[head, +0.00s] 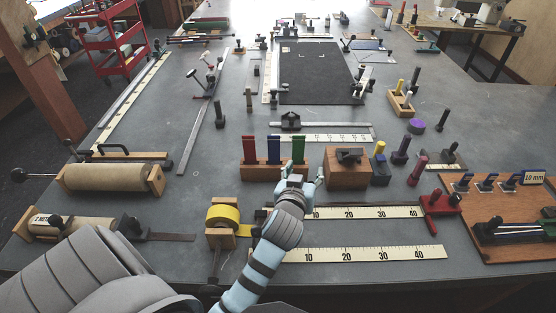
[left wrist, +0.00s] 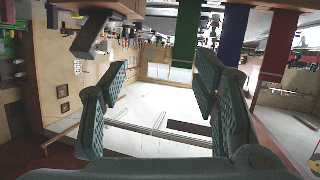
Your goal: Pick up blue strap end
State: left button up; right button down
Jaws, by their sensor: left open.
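The blue strap end (head: 274,150) stands upright in a wooden holder (head: 258,173), between a red strap end (head: 249,149) and a green strap end (head: 298,149). My left gripper (head: 301,168) is at the holder's right end, near the green strap and right of the blue one. In the left wrist view its jaws (left wrist: 162,72) are spread with nothing between them. There the blue strap (left wrist: 235,28) shows at the upper right, partly behind one finger, between the green (left wrist: 187,35) and red (left wrist: 281,42) straps. My right gripper is not in view.
A wooden block with a black clamp (head: 347,167) stands just right of the gripper. A yellow tape roll (head: 223,216) is at the front left. Rulers (head: 372,212) lie in front. The grey table (head: 215,185) left of the holder is clear.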

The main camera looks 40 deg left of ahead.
aim_at(274, 138)
pick_arm(q)
jog(key=s+a+r+n+y, duration=0.2)
jog(key=s+a+y, duration=0.2)
jog(key=a, duration=0.3)
jog(key=x, duration=1.4)
jog(key=shift+s+a+f+p, duration=0.1)
jog(key=shift+f+p, duration=0.1)
jog(key=shift+p, duration=0.15)
jog(key=c, duration=1.3)
